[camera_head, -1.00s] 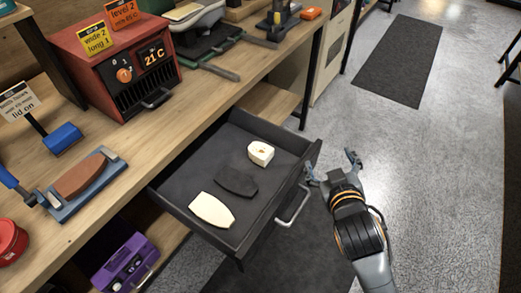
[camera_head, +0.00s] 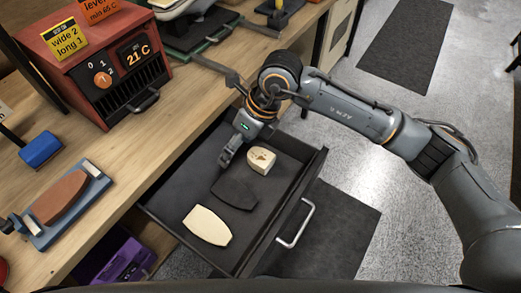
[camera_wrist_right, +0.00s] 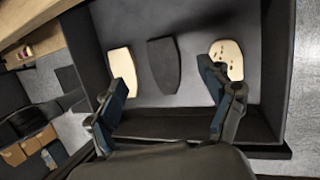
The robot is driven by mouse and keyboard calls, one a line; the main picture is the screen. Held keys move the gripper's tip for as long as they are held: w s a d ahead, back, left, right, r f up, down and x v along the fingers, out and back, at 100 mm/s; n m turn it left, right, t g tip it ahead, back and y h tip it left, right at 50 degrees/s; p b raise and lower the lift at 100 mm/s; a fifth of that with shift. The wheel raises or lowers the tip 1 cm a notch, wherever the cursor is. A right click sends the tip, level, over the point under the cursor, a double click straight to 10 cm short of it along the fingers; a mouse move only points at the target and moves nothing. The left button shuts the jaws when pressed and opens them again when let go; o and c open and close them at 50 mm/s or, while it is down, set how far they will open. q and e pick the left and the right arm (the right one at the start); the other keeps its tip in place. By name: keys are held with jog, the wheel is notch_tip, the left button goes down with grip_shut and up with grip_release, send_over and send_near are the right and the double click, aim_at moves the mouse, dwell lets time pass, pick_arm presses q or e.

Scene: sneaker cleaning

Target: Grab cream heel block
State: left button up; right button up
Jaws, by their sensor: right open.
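The cream heel block (camera_head: 261,161) stands in the open dark drawer (camera_head: 166,206), towards its back right corner in the head view. In the right wrist view the block (camera_wrist_right: 230,60) is at the right, partly behind one finger. My right gripper (camera_head: 226,158) is over the drawer, pointing down, just left of the block in the head view. Its fingers (camera_wrist_right: 165,78) are spread wide with nothing between them. The block appears outside the jaws, beside the right finger in the wrist view. My left gripper is in neither view.
A black sole-shaped piece (camera_head: 235,192) and a flat cream sole-shaped piece (camera_head: 207,226) lie in the same drawer. The drawer walls and the bench edge surround the gripper. A red heater box (camera_head: 93,60) and a brown-topped block (camera_head: 60,197) are on the bench.

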aim_at(260, 156)
jog(key=w+d+t+h, duration=0.1)
jog(key=w+d+h, duration=0.2)
jog(key=w+d, duration=0.25)
jog(key=f, duration=0.8)
jog(key=shift+s+a+p, duration=0.2)
jog(key=shift+s+p, duration=0.05)
jog(key=shift+p, duration=0.05)
jog(key=shift+w+f+p, duration=0.2)
jog(key=shift+f+p, duration=0.05)
jog(key=shift+f, duration=1.2)
jog(key=shift+w+f+p, duration=0.15)
jog(key=shift+f+p, duration=0.05)
jog(key=shift+f, duration=1.25)
jog(key=c, duration=1.3)
